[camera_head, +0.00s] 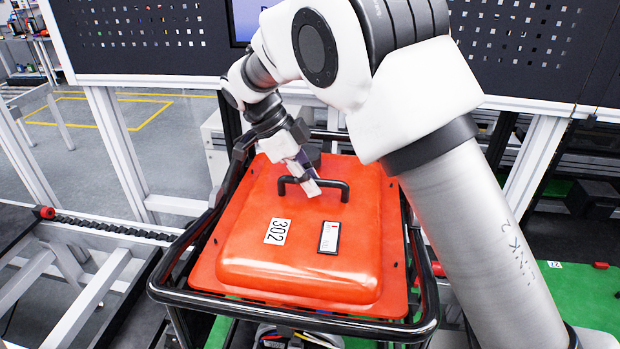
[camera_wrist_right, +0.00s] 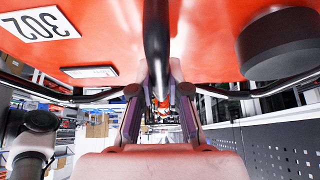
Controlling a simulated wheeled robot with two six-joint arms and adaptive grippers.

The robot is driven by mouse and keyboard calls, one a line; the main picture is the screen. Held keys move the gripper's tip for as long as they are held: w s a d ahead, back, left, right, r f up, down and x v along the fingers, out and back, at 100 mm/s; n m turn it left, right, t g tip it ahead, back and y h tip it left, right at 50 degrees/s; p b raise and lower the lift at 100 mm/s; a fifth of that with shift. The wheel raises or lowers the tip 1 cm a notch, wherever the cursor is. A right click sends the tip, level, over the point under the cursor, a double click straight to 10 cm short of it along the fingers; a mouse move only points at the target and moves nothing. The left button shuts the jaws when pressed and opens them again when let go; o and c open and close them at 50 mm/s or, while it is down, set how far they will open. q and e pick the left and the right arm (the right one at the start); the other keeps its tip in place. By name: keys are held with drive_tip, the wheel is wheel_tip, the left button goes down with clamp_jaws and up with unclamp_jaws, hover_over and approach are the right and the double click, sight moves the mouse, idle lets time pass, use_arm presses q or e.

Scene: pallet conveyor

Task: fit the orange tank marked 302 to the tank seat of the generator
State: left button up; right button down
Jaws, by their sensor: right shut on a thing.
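The orange tank marked 302 (camera_head: 345,235) lies flat, label side up, within the black tube frame of the generator (camera_head: 285,323). My right gripper (camera_head: 307,184) is shut on the tank's black handle (camera_head: 335,184), reaching down from the back. The right wrist view shows the handle (camera_wrist_right: 156,45) between the two fingers (camera_wrist_right: 155,88), with the tank (camera_wrist_right: 120,25) and its white 302 label close by. A black cap (camera_wrist_right: 278,43) shows on the tank there. The tank seat is hidden under the tank, so I cannot tell whether the tank touches it. My left gripper is out of view.
Wires (camera_head: 300,337) show below the tank's front edge. A conveyor rail with a black chain (camera_head: 115,228) runs at the left. A dark perforated panel (camera_head: 140,35) stands behind. A green surface (camera_head: 580,295) lies at the right. My right arm covers much of the right side.

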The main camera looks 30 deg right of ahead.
drive_tip(key=shift+r, duration=0.15)
drive_tip(key=c, duration=1.3)
unclamp_jaws()
drive_tip(key=shift+o, duration=1.1)
drive_tip(key=shift+s, duration=0.2)
drive_tip(key=o, duration=0.8)
